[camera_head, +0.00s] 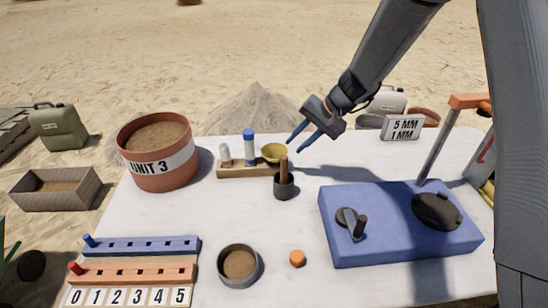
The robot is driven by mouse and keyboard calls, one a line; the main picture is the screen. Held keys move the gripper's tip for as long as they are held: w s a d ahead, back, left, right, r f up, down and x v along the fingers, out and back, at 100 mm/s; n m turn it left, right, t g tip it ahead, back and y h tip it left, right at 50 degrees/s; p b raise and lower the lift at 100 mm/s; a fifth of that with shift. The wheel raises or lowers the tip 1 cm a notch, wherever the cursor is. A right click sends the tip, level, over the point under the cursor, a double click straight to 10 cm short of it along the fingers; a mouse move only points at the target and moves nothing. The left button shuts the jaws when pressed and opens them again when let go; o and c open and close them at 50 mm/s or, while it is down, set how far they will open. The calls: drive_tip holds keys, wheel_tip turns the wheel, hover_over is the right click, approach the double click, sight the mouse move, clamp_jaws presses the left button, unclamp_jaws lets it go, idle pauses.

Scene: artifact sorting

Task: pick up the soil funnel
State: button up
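The soil funnel appears to be the small yellow funnel-shaped piece (273,152) at the right end of a wooden rack (235,171) on the white table. Its lower part is hidden by the rack and by a brown handle standing in front. My gripper (297,144) hangs just to the right of the funnel, pointing down and left. Its two blue fingers are spread apart with nothing between them. The fingers look apart from the funnel, but I cannot tell the exact gap in depth.
A blue-capped tube (249,147) and a small white vial (225,155) stand in the rack. A dark cup (284,190) with the brown handle stands close in front. A terracotta pot (158,170) is left, a blue machine (395,225) right. The table behind the machine is fairly clear.

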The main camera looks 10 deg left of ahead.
sight(275, 160)
drive_tip(key=shift+p+x, duration=1.05)
drive_tip(key=shift+x, duration=2.3)
clamp_jaws()
